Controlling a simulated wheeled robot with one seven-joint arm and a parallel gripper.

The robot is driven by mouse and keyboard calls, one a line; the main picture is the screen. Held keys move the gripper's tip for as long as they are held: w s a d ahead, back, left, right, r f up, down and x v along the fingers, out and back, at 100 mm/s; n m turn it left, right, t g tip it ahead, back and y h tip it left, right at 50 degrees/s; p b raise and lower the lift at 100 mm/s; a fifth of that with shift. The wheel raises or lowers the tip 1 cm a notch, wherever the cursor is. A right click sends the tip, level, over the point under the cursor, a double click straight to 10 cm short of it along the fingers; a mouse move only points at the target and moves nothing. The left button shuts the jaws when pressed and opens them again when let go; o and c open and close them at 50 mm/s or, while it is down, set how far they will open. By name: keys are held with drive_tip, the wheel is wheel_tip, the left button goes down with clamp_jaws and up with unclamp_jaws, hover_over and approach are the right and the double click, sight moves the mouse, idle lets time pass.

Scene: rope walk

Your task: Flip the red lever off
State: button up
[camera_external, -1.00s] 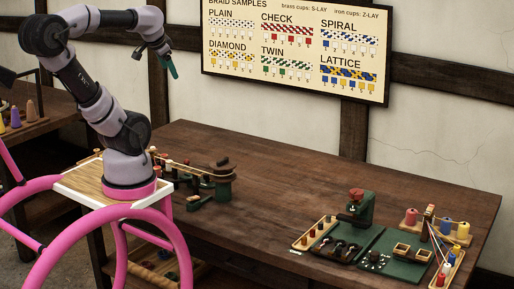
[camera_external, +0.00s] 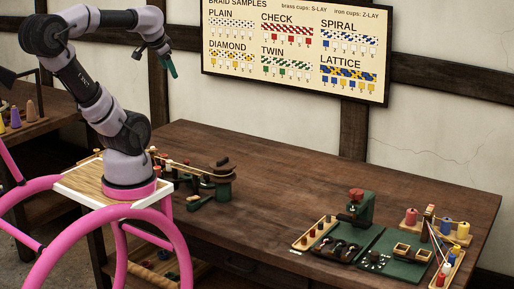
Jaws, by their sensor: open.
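A small red part (camera_external: 356,195) tops the dark green machine (camera_external: 361,212) on the right half of the table; I cannot tell at this size whether it is the red lever or which way it is set. My gripper (camera_external: 172,68) has teal fingers and hangs in the air at the upper left, in front of the wall. It is open with nothing visible in it. It is well above the table and far to the left of the green machine.
The wooden table (camera_external: 300,180) has a clear middle. A green clamp-like device (camera_external: 215,185) stands at its left end. Right of the green machine are a green board (camera_external: 400,245), a tray of spools (camera_external: 440,229) and stretched strings. A braid chart (camera_external: 296,45) hangs on the wall.

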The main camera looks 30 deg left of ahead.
drive_tip(key=shift+w, duration=0.1)
drive_tip(key=c, duration=0.5)
drive_tip(key=w+f+n, duration=0.1)
drive_tip(key=w, duration=0.1)
drive_tip(key=w+a+f+n+g, duration=0.1)
drive_tip(key=f, duration=0.1)
drive_tip(key=w+f+n, duration=0.1)
drive_tip(key=w, duration=0.1)
drive_tip(key=shift+w+a+f+g+y, duration=0.25)
drive_tip(key=shift+w+a+g+y, duration=0.05)
drive_tip(key=shift+a, duration=0.05)
clamp_jaws()
drive_tip(key=w+a+f+n+h, duration=0.1)
drive_tip(key=w+a+f+n, duration=0.2)
drive_tip(key=f, duration=0.7)
drive_tip(key=w+a+f+n+h, duration=0.1)
drive_tip(key=w+a+f+n, duration=0.2)
drive_tip(key=a+f+n, duration=0.3)
drive_tip(key=w+a+f+n+h, duration=0.1)
drive_tip(key=w+a+f+n, duration=0.2)
drive_tip(key=f, duration=1.1)
drive_tip(key=shift+w+a+n+g, duration=0.3)
drive_tip(key=shift+a+n, duration=0.75)
drive_tip(key=shift+n, duration=1.15)
